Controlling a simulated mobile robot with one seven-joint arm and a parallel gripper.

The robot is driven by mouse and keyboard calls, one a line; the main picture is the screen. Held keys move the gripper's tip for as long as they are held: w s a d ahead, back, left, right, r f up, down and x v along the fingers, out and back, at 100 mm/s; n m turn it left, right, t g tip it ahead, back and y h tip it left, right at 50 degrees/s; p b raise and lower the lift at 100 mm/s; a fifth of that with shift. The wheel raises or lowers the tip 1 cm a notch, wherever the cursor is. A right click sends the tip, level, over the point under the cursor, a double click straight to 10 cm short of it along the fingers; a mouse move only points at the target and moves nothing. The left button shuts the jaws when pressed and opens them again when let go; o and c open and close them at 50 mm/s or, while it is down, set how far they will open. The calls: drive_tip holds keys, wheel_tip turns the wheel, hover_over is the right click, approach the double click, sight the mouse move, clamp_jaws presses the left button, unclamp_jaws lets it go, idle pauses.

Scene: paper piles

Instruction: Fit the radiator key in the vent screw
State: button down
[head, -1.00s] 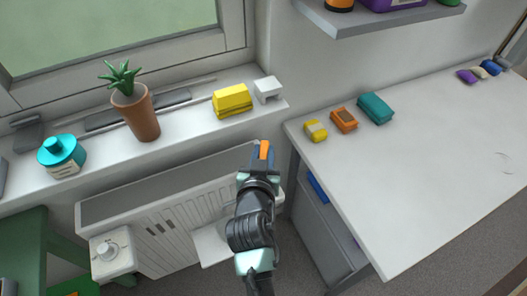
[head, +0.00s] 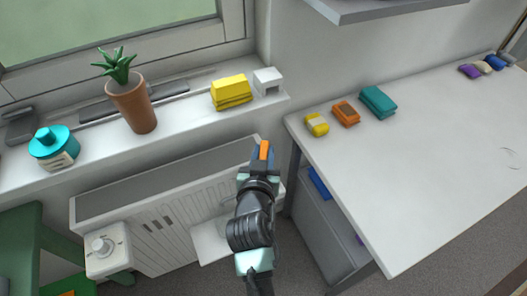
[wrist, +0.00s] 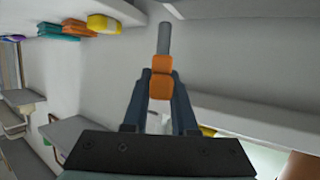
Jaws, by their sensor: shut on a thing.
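My gripper (head: 260,168) is shut on the radiator key, whose orange part (head: 264,151) shows above the fingers in the head view. In the wrist view my gripper (wrist: 160,95) holds the key by its orange handle (wrist: 161,82), and a grey shaft (wrist: 164,38) points away from the fingers. The white radiator (head: 165,215) is below the window sill. My gripper and arm overlap its right end in the head view. I cannot make out the vent screw; that end is partly hidden. I cannot tell whether the key touches anything.
A valve knob (head: 102,245) is at the radiator's left. The white desk (head: 430,150) is to the right, with several small coloured items near its left edge.

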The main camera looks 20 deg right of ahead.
drive_tip(key=shift+f+b, duration=2.2)
drive_tip(key=shift+f, duration=0.35)
drive_tip(key=shift+c, duration=0.2)
unclamp_jaws()
drive_tip(key=shift+f, duration=0.1)
drive_tip(key=p+v, duration=0.2)
drive_tip(key=v, duration=0.8)
idle(0.5)
drive_tip(key=shift+p, duration=0.3)
idle(0.7)
